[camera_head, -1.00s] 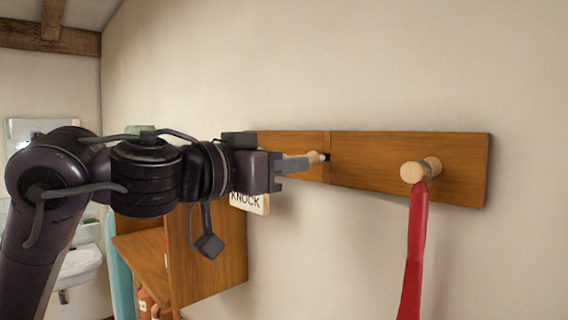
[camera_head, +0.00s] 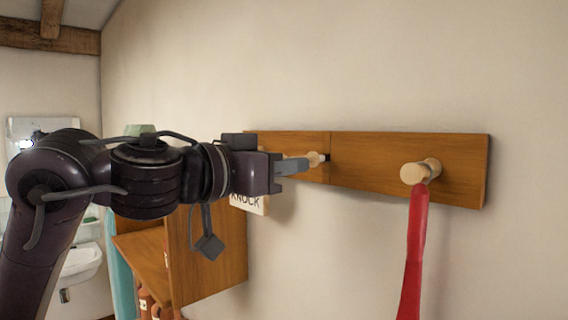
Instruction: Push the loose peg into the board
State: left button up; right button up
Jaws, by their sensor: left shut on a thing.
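The wooden board (camera_head: 375,150) is fixed along the wall. A pale wooden peg (camera_head: 314,158) stands at its left part, with its end at the fingers of my left gripper (camera_head: 298,165). My left gripper is shut on this peg, and the fingers hide part of it. I cannot tell how deep the peg sits in the board. A second pale peg (camera_head: 420,172) sticks out of the board at the right. My right gripper is not in view.
A red strap (camera_head: 413,250) hangs from the right peg. A sign reading KNOCK (camera_head: 249,203) hangs below the board, partly behind my gripper. A wooden shelf unit (camera_head: 215,245) stands below left. A sink (camera_head: 80,265) is at far left. The wall right of the board is clear.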

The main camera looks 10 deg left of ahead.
pick_arm(q)
jog(key=shift+w+d, duration=0.15)
jog(key=shift+w, duration=0.05)
jog(key=shift+w+d, duration=0.15)
jog(key=shift+w, duration=0.15)
jog(key=shift+p+x, duration=0.6)
jog(key=shift+x, duration=0.4)
jog(key=o, duration=0.9)
jog(key=shift+s, duration=0.1)
jog(key=shift+s+b, duration=0.25)
jog(key=shift+b, duration=0.1)
jog(key=b+v, duration=0.3)
jog(key=v, duration=0.4)
jog(key=shift+a, duration=0.25)
